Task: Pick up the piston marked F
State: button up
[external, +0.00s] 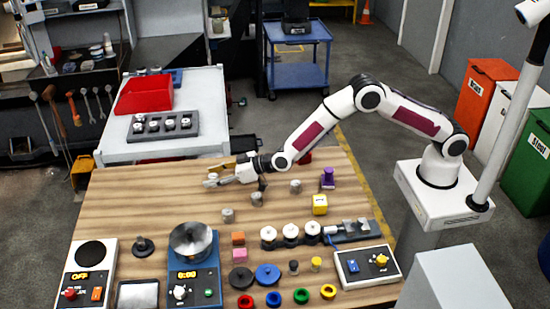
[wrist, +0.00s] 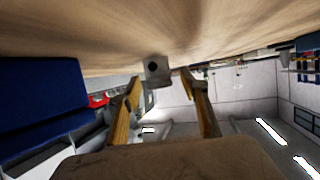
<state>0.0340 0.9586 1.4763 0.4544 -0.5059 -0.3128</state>
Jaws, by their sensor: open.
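Several small grey metal cylinders, which look like pistons, stand on the wooden table: one at front left (external: 228,215), one in the middle (external: 256,199) and one to the right (external: 295,187). No letter F is readable on any of them. My gripper (external: 208,175) is open near the table's far left edge, its fingers pointing left. In the wrist view my gripper (wrist: 161,79) has its fingers spread, with a small grey block-like piece (wrist: 157,70) with a dark spot appearing between the tips. I cannot tell whether it touches them or lies beyond.
A scale with a metal bowl (external: 190,238), white-topped parts (external: 291,231) and coloured rings (external: 273,299) fill the front. A white bench with a red bin (external: 145,94) stands behind.

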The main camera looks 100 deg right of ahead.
aim_at(213, 176)
grip_shut()
jog(key=shift+r, duration=0.15)
jog(key=shift+r, duration=4.9)
